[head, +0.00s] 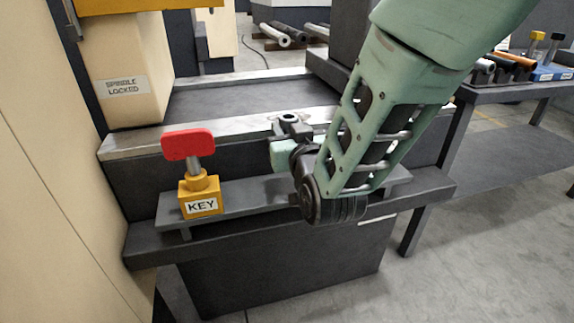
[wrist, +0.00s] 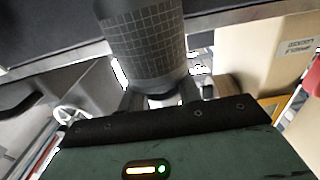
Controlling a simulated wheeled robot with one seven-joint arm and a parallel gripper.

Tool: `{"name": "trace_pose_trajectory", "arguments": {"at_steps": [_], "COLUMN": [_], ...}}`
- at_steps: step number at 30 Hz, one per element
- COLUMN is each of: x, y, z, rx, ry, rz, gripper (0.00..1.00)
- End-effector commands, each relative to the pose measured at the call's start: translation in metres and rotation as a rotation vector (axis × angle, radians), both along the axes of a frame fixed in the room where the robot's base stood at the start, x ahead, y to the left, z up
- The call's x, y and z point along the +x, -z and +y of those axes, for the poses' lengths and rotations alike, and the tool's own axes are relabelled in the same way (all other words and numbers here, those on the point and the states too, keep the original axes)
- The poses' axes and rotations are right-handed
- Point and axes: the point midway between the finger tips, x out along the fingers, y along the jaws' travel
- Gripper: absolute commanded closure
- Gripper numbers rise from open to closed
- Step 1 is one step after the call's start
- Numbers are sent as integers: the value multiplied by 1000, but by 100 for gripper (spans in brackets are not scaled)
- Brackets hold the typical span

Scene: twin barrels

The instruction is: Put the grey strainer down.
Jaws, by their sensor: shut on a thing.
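The grey strainer (wrist: 146,42) is a dark grey cylinder with a grid pattern, at the top middle of the wrist view. My gripper (wrist: 168,97) is shut on its near end. The strainer's far end runs out of the picture. In the head view my wrist and gripper are over the front ledge of the machine bed. I cannot clearly make out the strainer there, and my fingertips are hard to tell apart. I cannot tell whether the strainer touches anything beneath it.
A yellow KEY block (head: 200,196) with a red handle (head: 188,145) stands on the narrow grey shelf (head: 240,199), left of my gripper. The beige SPINDLE LOCKED housing (head: 122,60) rises behind it. The dark bed top (head: 225,97) is clear. A side bench (head: 520,92) holds several rods.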

Motion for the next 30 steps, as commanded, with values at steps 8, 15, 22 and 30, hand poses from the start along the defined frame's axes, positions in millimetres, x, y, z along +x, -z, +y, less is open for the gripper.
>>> {"name": "trace_pose_trajectory", "arguments": {"at_steps": [8, 15, 22, 30], "x": [0, 0, 0, 0], "y": [30, 61, 62, 65], "z": [0, 0, 0, 0], "rx": [1, 0, 3, 2], "ry": [0, 0, 0, 0], "rz": [-1, 0, -2, 0], "gripper": [95, 95, 95, 44]}}
